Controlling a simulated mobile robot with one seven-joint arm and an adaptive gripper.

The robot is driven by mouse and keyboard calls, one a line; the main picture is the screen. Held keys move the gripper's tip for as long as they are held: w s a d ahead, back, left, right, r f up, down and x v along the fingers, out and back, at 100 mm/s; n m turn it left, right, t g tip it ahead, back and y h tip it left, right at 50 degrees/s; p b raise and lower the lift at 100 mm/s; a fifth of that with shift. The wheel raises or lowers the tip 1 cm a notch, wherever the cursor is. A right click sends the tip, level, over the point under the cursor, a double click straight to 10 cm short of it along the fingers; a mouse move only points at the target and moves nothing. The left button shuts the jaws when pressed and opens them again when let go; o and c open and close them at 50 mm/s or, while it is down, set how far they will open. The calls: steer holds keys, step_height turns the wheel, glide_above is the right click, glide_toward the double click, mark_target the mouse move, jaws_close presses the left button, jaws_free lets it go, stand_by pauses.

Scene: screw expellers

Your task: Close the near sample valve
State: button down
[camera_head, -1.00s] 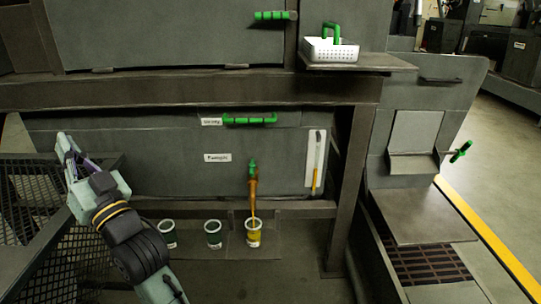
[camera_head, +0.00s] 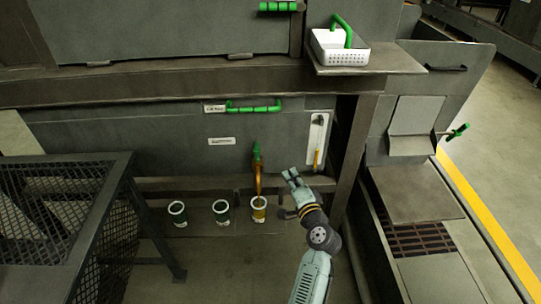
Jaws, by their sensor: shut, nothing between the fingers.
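The sample valve has a small green handle (camera_head: 256,150) on the front of the grey tank. Its brown-gold spout (camera_head: 259,178) hangs below the handle and points down to a cup (camera_head: 259,211) with yellow content. My gripper (camera_head: 288,174) is shut and empty. In the picture it is just right of the spout and lower than the green handle, with a small gap to the spout. I cannot tell its depth against the tank front.
Two more cups (camera_head: 221,212) stand left of the filling cup. A mesh-sided metal stand (camera_head: 120,175) is at the left. A white basket (camera_head: 340,55) with a green handle sits on a shelf above. A post (camera_head: 357,150) rises right of my gripper.

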mark_target(257, 154)
steer(key=shift+w, duration=0.1)
steer(key=w+a+f+p, duration=0.1)
steer(key=w+a+p, duration=0.2)
steer(key=w+a, duration=0.3)
steer(key=x, duration=0.3)
steer(key=shift+w+d+f, duration=0.2)
steer(key=shift+w, duration=0.15)
